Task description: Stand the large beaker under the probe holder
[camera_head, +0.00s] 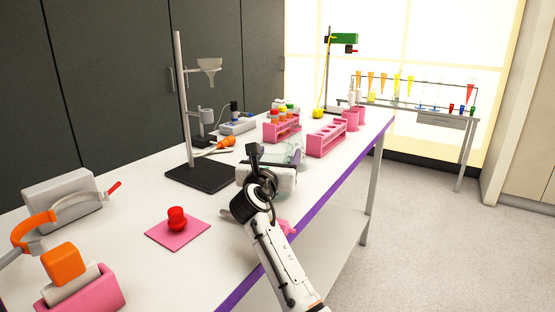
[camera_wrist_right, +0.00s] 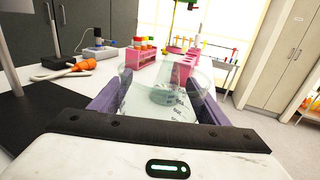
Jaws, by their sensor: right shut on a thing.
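My right gripper (camera_head: 284,158) is over the near side of the white bench, shut on a clear large beaker (camera_wrist_right: 150,98). In the right wrist view the beaker sits between the two purple fingers (camera_wrist_right: 155,103); in the head view my gripper hides most of it. I cannot tell if its base touches the bench. A stand with a black base (camera_head: 203,177) and an upright rod is left of the gripper, with a pale funnel-shaped holder (camera_head: 209,68) high on it. Another stand at the far end carries a green head (camera_head: 343,39). Which is the probe holder is unclear. My left gripper is not in view.
Pink racks (camera_head: 327,140) stand beyond the gripper, one (camera_head: 281,130) with coloured-capped bottles. A red knob-shaped thing (camera_head: 176,218) is on a pink mat (camera_head: 178,233). An orange-handled tool (camera_head: 224,143) lies behind the black base. The bench's purple edge (camera_head: 333,195) is close on the right.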

